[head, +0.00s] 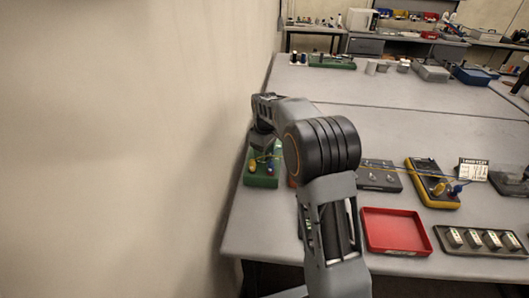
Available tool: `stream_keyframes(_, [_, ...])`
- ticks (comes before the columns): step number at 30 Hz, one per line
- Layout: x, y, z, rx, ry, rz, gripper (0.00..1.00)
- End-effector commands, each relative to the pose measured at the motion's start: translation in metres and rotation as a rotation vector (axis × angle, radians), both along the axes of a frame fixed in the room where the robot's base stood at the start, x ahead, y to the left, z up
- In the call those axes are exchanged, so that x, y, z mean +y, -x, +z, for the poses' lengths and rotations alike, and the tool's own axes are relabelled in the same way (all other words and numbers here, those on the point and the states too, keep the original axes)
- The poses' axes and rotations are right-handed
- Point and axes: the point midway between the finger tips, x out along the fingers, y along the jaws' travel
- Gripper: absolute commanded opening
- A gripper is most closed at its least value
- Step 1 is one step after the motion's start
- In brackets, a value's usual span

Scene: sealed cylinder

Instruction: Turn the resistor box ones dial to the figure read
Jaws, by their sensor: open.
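My arm crosses the middle of the head view, and its far end, my gripper (264,140), hangs over the green board (261,180) at the table's left edge. The fingers are small and dark there; they look open, with nothing seen between them. The board carries yellow and blue parts. A dark grey box with knobs (380,176) stands right of my elbow, partly hidden by it. I cannot tell for sure which thing is the resistor box or read any dial. A yellow-edged meter (422,188) has yellow and blue plugs, and a printed card (473,169) stands beside it.
An empty red tray (395,248) and a dark tray with several small pale blocks (441,240) lie near the front edge. The wall (130,150) is close on the left. The table's middle (420,128) is clear.

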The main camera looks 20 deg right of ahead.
Motion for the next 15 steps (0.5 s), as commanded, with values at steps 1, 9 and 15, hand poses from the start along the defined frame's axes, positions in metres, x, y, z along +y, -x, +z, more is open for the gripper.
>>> stream_keyframes(1, [0.0002, 0.0002, -0.0027, 0.000, 0.000, 0.000, 0.55])
stream_keyframes(9, [0.0004, 0.0001, -0.0061, -0.001, 0.000, 0.000, 0.55])
stream_keyframes(15, [0.0004, 0.0001, -0.0060, -0.001, -0.001, 0.000, 0.46])
